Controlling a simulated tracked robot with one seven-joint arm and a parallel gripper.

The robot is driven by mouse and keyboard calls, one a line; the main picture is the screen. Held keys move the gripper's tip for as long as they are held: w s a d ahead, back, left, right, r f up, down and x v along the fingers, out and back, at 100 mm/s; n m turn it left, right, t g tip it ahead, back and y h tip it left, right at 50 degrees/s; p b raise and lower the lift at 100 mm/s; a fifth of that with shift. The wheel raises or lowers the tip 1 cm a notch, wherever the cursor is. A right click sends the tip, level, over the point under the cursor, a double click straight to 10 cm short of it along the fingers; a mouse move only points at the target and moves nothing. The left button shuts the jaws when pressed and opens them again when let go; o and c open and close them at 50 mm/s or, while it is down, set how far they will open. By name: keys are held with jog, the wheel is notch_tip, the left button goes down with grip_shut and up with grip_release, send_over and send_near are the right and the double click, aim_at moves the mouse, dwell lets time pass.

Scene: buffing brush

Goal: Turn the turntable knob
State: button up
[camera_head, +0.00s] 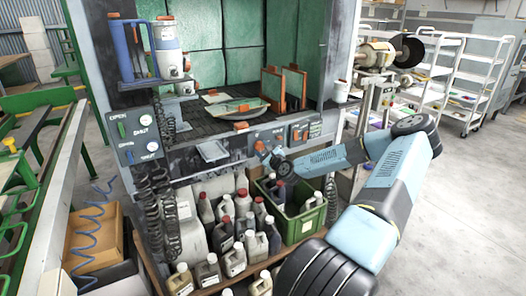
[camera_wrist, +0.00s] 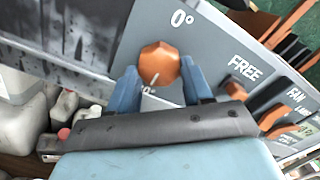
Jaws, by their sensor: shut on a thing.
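In the head view the knob (camera_head: 260,147) shows at the panel's front, just left of my gripper (camera_head: 268,154). My gripper's two blue fingers (camera_wrist: 160,82) stand on either side of the knob in the wrist view, shut on it. The fingertip contact is partly hidden.
A second orange control (camera_wrist: 237,91) marked "FREE" and a "FAN" control (camera_wrist: 274,115) sit right of the knob. A green crate (camera_head: 302,226) and several bottles stand on the shelf below. Orange racks (camera_head: 272,84) stand inside the cabinet.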

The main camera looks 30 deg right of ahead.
jog(key=o, duration=0.7)
jog(key=shift+f, duration=0.2)
jog(key=o, duration=0.3)
jog(key=shift+r, duration=0.1)
jog(key=shift+o, duration=0.2)
jog(key=shift+s, duration=0.1)
jog(key=s, duration=1.3)
jog(key=shift+s+d, duration=0.2)
jog(key=shift+s, duration=0.1)
